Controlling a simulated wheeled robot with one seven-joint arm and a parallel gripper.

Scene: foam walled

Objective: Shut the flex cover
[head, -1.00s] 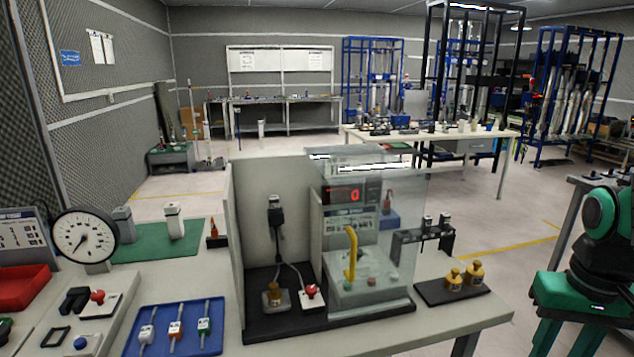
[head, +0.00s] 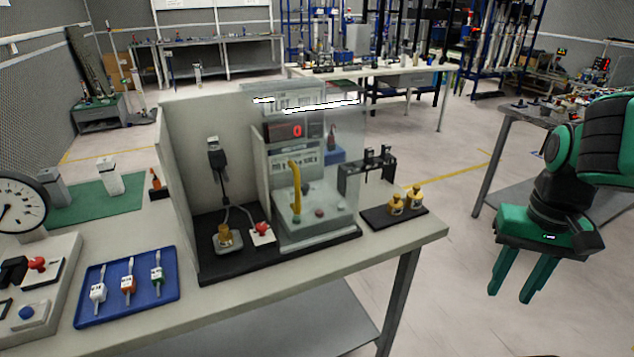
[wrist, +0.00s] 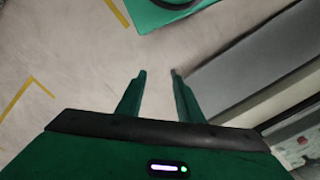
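A clear cover (head: 335,185) stands around a grey tester with a red digital display (head: 285,131) on the bench. A curved yellow handle (head: 296,178) shows at its front. I cannot tell for sure whether the cover is open or shut. My gripper (head: 515,294) hangs to the right of the bench, over the floor, well apart from the cover. Its two green fingers point down, spread and empty. The wrist view shows the open fingers (wrist: 157,72) with floor between them; the cover does not show clearly there.
The tester stands on a black base between beige side walls (head: 185,165). A block with brass weights (head: 406,200) lies at the bench's right end. A blue tray (head: 125,290) holds small parts at the left. Another table (head: 525,150) stands behind my arm. Open floor lies right of the bench.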

